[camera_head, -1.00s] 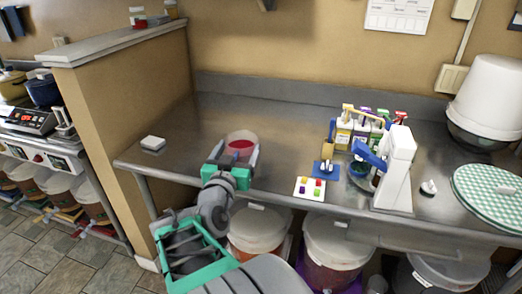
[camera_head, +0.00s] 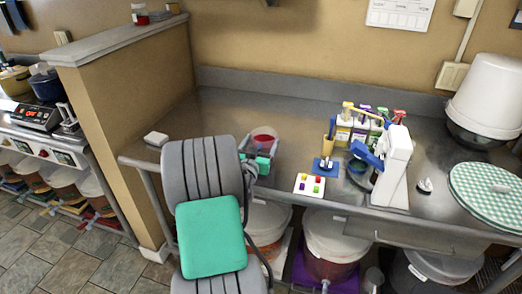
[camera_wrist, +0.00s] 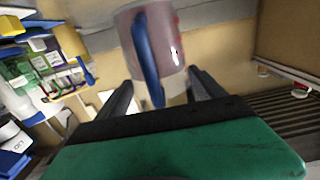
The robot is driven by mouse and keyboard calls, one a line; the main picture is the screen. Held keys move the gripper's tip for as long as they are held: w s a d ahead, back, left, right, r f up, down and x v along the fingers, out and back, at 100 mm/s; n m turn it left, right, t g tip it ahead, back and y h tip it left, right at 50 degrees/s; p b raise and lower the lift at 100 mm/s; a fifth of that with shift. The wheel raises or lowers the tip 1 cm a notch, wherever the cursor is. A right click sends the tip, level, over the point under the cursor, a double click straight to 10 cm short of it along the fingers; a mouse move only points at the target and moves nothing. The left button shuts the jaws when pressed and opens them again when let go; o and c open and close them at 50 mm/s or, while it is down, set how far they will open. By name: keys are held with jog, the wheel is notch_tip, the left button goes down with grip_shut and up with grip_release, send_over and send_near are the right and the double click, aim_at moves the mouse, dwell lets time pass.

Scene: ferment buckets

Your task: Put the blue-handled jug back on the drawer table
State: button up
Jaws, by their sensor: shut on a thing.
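The blue-handled jug (camera_head: 264,135) is a translucent cup with red inside, seen over the left half of the metal drawer table (camera_head: 305,117). In the wrist view the jug (camera_wrist: 170,45) shows its blue handle toward the camera. My gripper (camera_head: 257,160) is shut on the jug, with a finger on each side of the handle in the wrist view (camera_wrist: 160,92). The head view does not clearly show whether the jug's base touches the tabletop. My arm hides part of the table's front left edge.
A white block (camera_head: 156,139) lies at the table's left end. Lidded buckets (camera_head: 333,235) stand below. The table behind the jug is clear.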

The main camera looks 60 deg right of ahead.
aim_at(261, 150)
notch_tip(261, 150, down, 3)
jog(key=shift+w+r, duration=0.1)
jog(key=shift+f, duration=0.3)
jog(key=o, duration=2)
jog(key=shift+r, duration=0.1)
